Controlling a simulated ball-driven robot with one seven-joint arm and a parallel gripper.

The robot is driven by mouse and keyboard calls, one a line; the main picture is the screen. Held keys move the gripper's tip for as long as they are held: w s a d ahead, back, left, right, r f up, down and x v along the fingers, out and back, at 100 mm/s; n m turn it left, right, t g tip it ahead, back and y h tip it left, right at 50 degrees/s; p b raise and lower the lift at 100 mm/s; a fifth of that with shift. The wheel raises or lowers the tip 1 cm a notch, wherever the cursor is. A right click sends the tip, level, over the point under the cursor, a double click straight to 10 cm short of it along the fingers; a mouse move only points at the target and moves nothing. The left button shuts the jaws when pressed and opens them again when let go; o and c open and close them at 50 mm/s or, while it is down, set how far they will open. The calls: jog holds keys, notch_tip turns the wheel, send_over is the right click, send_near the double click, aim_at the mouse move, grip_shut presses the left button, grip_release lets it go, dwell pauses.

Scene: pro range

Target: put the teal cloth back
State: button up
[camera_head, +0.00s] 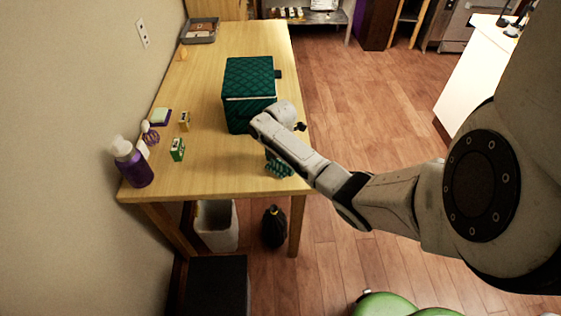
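A dark teal quilted cloth (249,76) covers a box-shaped thing on the wooden table, with a pale strip across its near side and teal below that. A small teal patterned piece (279,169) shows beneath my arm near the table's front right edge; I cannot tell whether it is a separate cloth or whether it is held. My arm reaches in from the right, and its wrist is just in front of the covered box. My gripper's fingers are hidden behind or below the wrist, so their opening does not show.
On the table's left are a purple pump bottle (131,163), a green box (177,149), a yellow box (184,121) and a sponge (160,116). A grey tray (200,31) lies at the far end. A white bin (215,225) and a dark bag-like thing (274,227) stand below.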

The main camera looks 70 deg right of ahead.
jog(key=shift+o, duration=0.3)
notch_tip(320, 180, up, 12)
jog(key=w+a+f+m+t+y, duration=0.1)
jog(key=w+a+f+m, duration=0.15)
jog(key=a, duration=0.95)
jog(key=w+a+f+m+t, duration=0.1)
jog(key=w+a+f+m, duration=0.15)
jog(key=a, duration=1.05)
jog(key=s+a+m, duration=0.5)
jog(key=s+a, duration=0.2)
jog(key=s, duration=0.1)
jog(key=s+m+g+h, duration=0.1)
jog(key=s+m, duration=0.3)
jog(key=s, duration=0.4)
jog(key=shift+s+a+r, duration=0.2)
jog(key=shift+s+r, duration=0.05)
jog(key=shift+s, duration=0.05)
